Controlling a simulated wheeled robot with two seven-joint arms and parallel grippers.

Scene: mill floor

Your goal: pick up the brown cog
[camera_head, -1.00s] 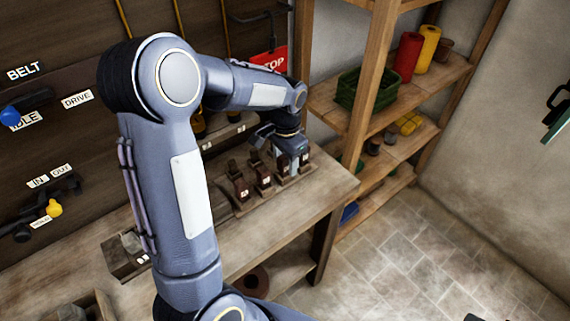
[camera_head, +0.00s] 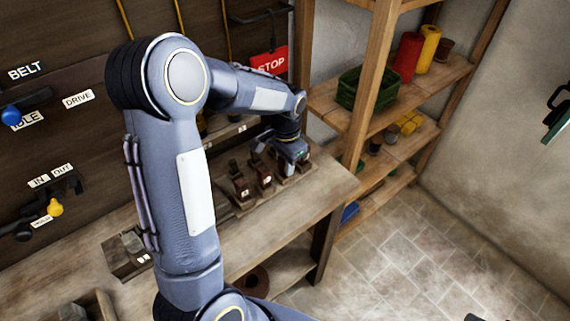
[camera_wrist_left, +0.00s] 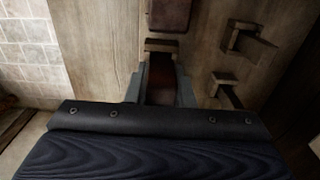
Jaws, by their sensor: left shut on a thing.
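My left gripper (camera_head: 290,160) is low over the right end of a wooden rack on the bench. In the left wrist view the left gripper (camera_wrist_left: 161,90) is shut on a dark reddish-brown block, the brown cog (camera_wrist_left: 161,72), which sits between its two fingers. Its lower part is hidden, so I cannot tell whether it is clear of the rack. Two similar brown cogs stand left of the gripper in the rack, one nearer (camera_head: 263,176) and one farther left (camera_head: 240,187). My right gripper is not in view.
The bench (camera_head: 245,240) is bare in front of the rack. A wooden shelf post (camera_head: 371,90) stands right of the gripper, with a green crate (camera_head: 365,92) on the shelf. A red STOP sign (camera_head: 269,62) hangs behind my forearm. Tiled floor is open at right.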

